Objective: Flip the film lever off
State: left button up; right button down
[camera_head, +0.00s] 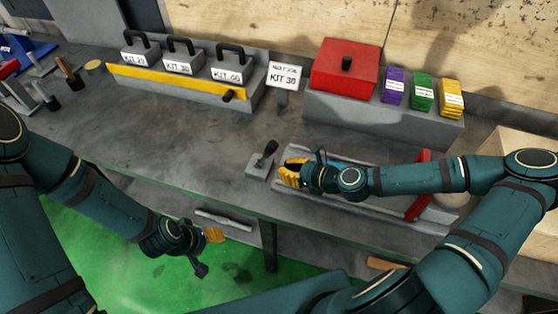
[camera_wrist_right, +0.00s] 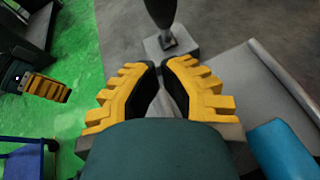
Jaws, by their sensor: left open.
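A small black-handled lever (camera_head: 265,153) stands tilted on a grey square base on the bench, left of my right gripper. The lever also shows at the top of the right wrist view (camera_wrist_right: 163,18), on its base (camera_wrist_right: 171,44). I take it for the film lever; no label on it is readable. My right gripper (camera_head: 290,172), with yellow fingers, is just beside the base and apart from the lever. In the right wrist view its fingertips (camera_wrist_right: 160,66) nearly meet, with nothing held. My left gripper (camera_head: 208,250) is open and empty, low in front of the bench.
A second black handle (camera_head: 230,95) sits on the yellow-fronted rack (camera_head: 150,78) of kit weights. A red box (camera_head: 345,68) and coloured packs (camera_head: 423,92) stand behind my right arm. A blue cylinder (camera_wrist_right: 285,148) lies close to the right gripper. The bench's middle is clear.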

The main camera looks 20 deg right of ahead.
aim_at(266, 154)
jog(key=shift+w+a+r, duration=0.4)
jog(key=shift+w+a, duration=0.05)
jog(key=shift+w, duration=0.2)
jog(key=shift+w+a+r, duration=0.35)
jog(key=shift+w+a, duration=0.05)
jog(key=shift+w, duration=0.25)
